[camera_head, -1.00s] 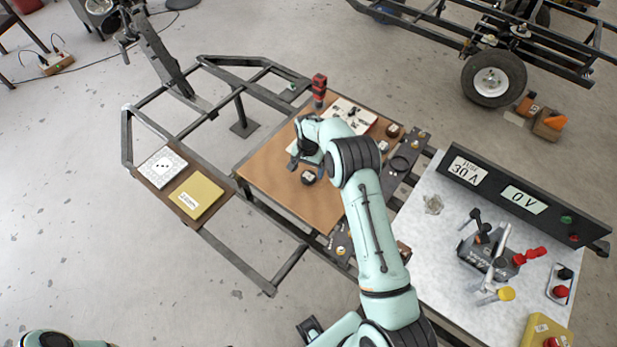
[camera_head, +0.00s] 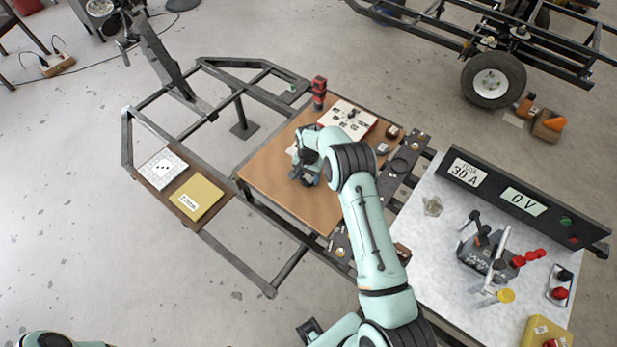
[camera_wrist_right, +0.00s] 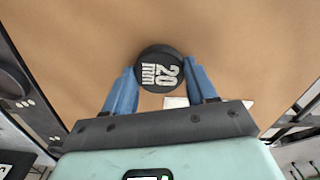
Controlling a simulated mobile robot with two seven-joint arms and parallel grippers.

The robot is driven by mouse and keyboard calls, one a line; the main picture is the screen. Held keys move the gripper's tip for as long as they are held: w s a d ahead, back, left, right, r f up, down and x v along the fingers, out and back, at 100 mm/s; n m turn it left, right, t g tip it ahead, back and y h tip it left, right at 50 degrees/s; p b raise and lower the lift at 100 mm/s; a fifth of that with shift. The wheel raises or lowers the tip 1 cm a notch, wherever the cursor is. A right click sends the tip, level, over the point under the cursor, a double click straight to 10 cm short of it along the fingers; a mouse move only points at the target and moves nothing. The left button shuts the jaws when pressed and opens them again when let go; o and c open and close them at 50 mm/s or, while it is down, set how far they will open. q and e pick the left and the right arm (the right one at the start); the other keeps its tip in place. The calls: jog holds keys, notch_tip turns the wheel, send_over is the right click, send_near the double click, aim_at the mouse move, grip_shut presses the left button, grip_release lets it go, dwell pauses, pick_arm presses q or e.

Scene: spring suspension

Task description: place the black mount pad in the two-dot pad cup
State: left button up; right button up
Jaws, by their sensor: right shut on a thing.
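The black mount pad, a round black disc marked "20 mm" (camera_wrist_right: 160,70), sits between the blue fingers of my right gripper (camera_wrist_right: 161,84). The gripper is shut on it, low over the brown wooden board (camera_head: 268,170). In the head view my right gripper (camera_head: 305,176) largely hides the pad. A dark plate (camera_head: 402,162) with a round cup-like ring stands right of the board; its dots are too small to count there. Part of a dark round cup with white dots (camera_wrist_right: 20,103) shows at the left of the wrist view. My left gripper is not in view.
A white sheet with small parts (camera_head: 350,118) and a red-black object (camera_head: 319,92) stand at the board's back. A yellow pad (camera_head: 197,197) lies on the frame's left. A grey bench (camera_head: 440,235) with a meter box is at right. The board's front is clear.

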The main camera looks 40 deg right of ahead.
aim_at(308, 178)
notch_tip(308, 178, up, 20)
jog(key=shift+p, duration=0.3)
